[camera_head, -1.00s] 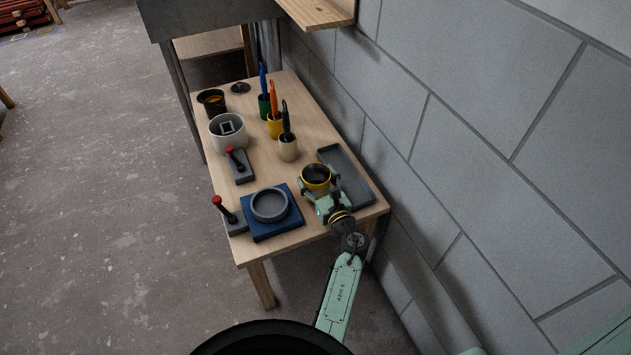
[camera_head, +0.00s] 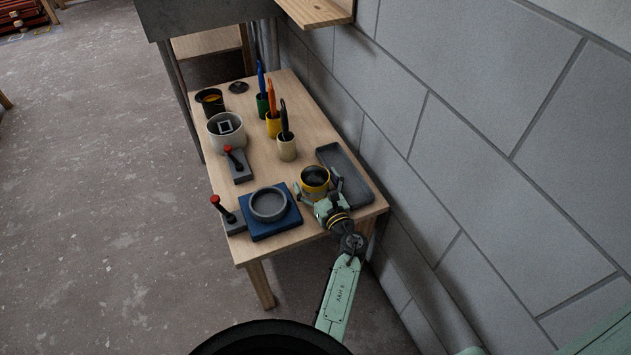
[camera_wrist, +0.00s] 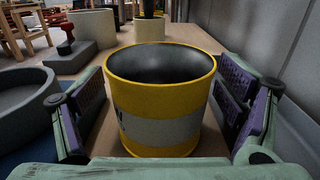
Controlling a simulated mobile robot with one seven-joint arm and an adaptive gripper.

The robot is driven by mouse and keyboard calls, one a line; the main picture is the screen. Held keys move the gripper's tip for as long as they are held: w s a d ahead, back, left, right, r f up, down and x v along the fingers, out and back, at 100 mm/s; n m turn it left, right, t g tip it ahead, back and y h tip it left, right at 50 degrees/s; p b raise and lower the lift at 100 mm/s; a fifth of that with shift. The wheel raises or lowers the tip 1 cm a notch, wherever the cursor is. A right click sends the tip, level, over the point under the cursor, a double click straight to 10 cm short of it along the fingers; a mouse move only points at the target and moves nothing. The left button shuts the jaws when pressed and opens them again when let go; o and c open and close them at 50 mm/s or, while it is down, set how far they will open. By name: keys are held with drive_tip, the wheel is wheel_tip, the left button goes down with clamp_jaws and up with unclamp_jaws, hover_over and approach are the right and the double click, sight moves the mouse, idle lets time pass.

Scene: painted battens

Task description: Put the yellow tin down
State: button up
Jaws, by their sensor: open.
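The yellow tin (camera_head: 315,185) has a grey band and a dark, empty-looking inside. It stands upright at the near right of the wooden table, between the blue pad and the grey tray. In the wrist view the tin (camera_wrist: 160,133) fills the middle, and it appears to rest on the table top. My gripper (camera_head: 319,189) is low at the table's near end, with its fingers on both sides of the tin. In the wrist view the gripper (camera_wrist: 160,105) is open, with gaps between both purple-padded fingers and the tin. The tin's far side is hidden.
A blue pad (camera_head: 257,232) with a round grey dish (camera_head: 268,206) lies left of the tin. A grey tray (camera_head: 352,187) lies close on its right, by the block wall (camera_head: 460,170).

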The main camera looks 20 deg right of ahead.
drive_tip(key=shift+s+r, duration=0.1)
drive_tip(key=shift+r, duration=0.15)
drive_tip(key=s+b, duration=0.1)
drive_tip(key=s, duration=1.1)
drive_tip(key=shift+d+f+b, duration=0.1)
drive_tip(key=shift+d+b, duration=0.05)
drive_tip(key=shift+b, duration=0.25)
drive_tip(key=shift+w, duration=0.15)
